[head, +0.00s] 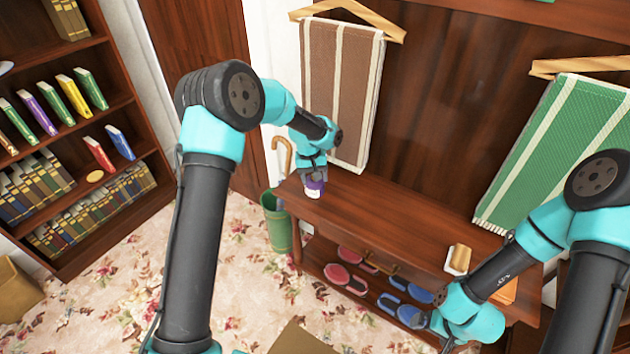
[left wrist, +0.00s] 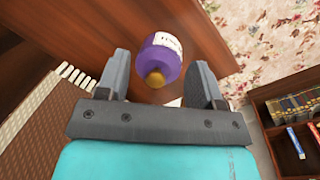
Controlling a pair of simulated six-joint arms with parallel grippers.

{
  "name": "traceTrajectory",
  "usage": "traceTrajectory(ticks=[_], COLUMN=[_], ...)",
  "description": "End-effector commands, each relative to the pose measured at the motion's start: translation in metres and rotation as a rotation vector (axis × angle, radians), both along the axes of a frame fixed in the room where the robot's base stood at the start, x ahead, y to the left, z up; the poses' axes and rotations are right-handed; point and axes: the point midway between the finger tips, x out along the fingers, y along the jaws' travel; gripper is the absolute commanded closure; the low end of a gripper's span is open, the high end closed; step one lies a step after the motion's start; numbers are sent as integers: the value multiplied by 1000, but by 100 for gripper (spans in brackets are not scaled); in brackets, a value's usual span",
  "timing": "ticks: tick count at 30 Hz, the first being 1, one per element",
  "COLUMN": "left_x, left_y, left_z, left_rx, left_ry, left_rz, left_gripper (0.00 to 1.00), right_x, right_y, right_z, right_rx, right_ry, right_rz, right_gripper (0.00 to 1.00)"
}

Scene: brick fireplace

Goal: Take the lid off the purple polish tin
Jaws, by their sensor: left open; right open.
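The purple polish tin (head: 315,187) stands on the left end of the wooden bench, largely hidden by my left gripper (head: 313,177). In the left wrist view, the tin (left wrist: 166,54) shows a purple body, a white label and a yellow-orange knob (left wrist: 156,79) on its near end. My left gripper (left wrist: 165,82) is open, with its fingers on either side of the tin's knob end and gaps between. My right gripper (head: 434,334) is open and empty at the bottom of the head view, partly cut off and away from the tin.
Towels (head: 342,80) hang behind. A bookcase (head: 110,95) stands left.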

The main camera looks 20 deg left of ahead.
Motion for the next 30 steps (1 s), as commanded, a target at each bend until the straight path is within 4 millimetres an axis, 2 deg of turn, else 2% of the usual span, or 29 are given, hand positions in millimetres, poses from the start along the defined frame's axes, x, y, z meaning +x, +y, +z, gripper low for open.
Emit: traceTrajectory(ticks=[1, 3, 6, 10, 13, 22, 26, 30], left_x=[18, 34, 48, 56, 56, 56, 56, 55], left_y=[-1, 0, 2, 4, 5, 5, 5, 6], left_z=[27, 60, 97, 124, 128, 125, 113, 92], left_rx=[28, 67, 112, 144, 151, 150, 151, 151], left_ry=[-8, -5, -4, 0, 3, 3, 5, 5], left_rz=[22, 60, 109, 145, 154, 152, 152, 151], left_gripper=[39, 39, 39, 39, 39, 39, 39, 39], right_x=[0, 0, 0, 0, 0, 0, 0, 0], right_y=[0, 0, 0, 0, 0, 0, 0, 0], right_z=[0, 0, 0, 0, 0, 0, 0, 0], right_rx=[0, 0, 0, 0, 0, 0, 0, 0], right_ry=[0, 0, 0, 0, 0, 0, 0, 0], right_rz=[0, 0, 0, 0, 0, 0, 0, 0], right_gripper=[3, 3, 3, 3, 3, 3, 3, 3])
